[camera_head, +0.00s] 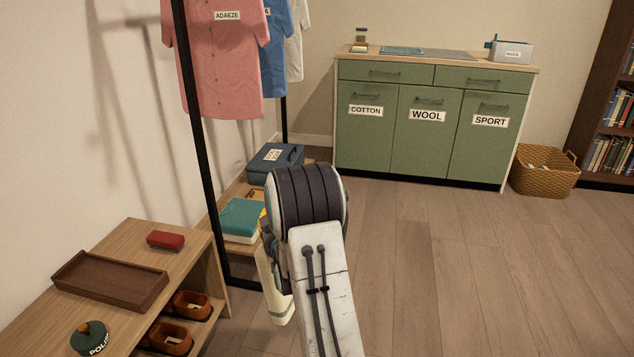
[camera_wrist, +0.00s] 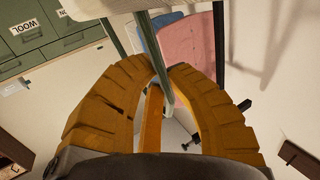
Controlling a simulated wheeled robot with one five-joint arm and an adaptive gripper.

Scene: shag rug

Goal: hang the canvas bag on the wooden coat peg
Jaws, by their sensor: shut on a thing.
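The canvas bag (camera_head: 275,290) is a cream shape hanging below my gripper, mostly hidden behind my arm in the head view. Its cream edge also shows at the top of the wrist view (camera_wrist: 95,8), which is upside down. My gripper (camera_wrist: 166,76) has orange fingers closed around a narrow grey-green strip, which looks like the bag's strap. In the head view only a sliver of orange finger (camera_head: 262,218) shows left of my wrist. I cannot make out the wooden coat peg in either view.
A black clothes rack (camera_head: 200,140) with shirts stands close on the left. A low bench behind my wrist holds a blue box (camera_head: 275,162) and a teal book (camera_head: 240,218). A wooden shelf (camera_head: 205,245) is front left. The floor on the right is clear, before a green cabinet (camera_head: 425,125).

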